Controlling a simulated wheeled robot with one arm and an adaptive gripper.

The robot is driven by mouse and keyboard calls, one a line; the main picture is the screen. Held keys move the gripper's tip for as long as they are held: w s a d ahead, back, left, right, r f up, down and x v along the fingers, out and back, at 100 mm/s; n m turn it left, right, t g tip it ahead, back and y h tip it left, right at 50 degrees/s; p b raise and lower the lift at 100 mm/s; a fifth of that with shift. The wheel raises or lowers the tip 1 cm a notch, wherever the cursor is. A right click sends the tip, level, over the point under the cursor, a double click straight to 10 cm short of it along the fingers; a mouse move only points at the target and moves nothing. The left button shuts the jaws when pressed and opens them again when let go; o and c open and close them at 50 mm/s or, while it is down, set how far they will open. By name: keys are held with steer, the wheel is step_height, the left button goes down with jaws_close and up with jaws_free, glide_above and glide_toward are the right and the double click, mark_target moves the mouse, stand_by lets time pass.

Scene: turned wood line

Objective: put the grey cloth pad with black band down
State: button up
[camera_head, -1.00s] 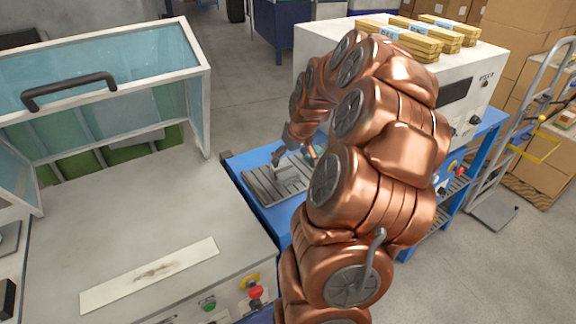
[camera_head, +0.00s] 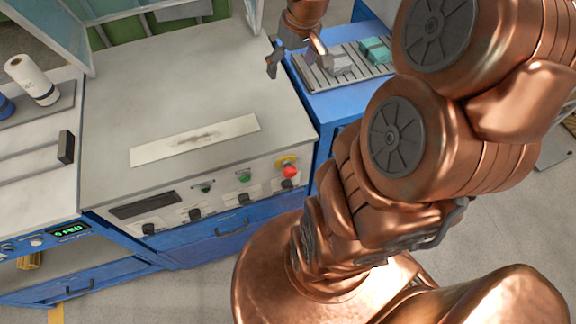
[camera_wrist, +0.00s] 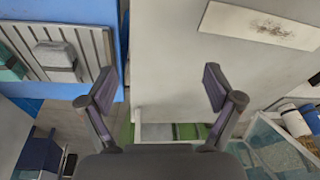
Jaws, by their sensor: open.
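A grey pad (camera_head: 340,65) lies on the slotted grey tray (camera_head: 312,76) on the blue bench, and it also shows in the wrist view (camera_wrist: 55,55). A darker strip runs along one edge of it. My gripper (camera_head: 297,54) is open and empty, to the left of the pad and apart from it. In the wrist view the two fingers (camera_wrist: 160,88) stand wide apart, with the pale machine top between them. A teal pad (camera_head: 376,49) lies beside the grey one on the same tray.
A pale machine top (camera_head: 190,95) bears a long off-white strip (camera_head: 195,139) with a dark smudge. A red button (camera_head: 289,172) sits on its front panel. A clear raised guard stands behind. A white roll (camera_head: 32,80) stands at the far left.

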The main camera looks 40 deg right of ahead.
steer(key=s+a+f+n+g, duration=0.1)
steer(key=s+a+g, duration=0.3)
steer(key=s+a, duration=1.3)
steer(key=s, duration=0.3)
steer(key=shift+s+f, duration=0.25)
steer(key=shift+s, duration=0.1)
steer(key=shift+d, duration=0.15)
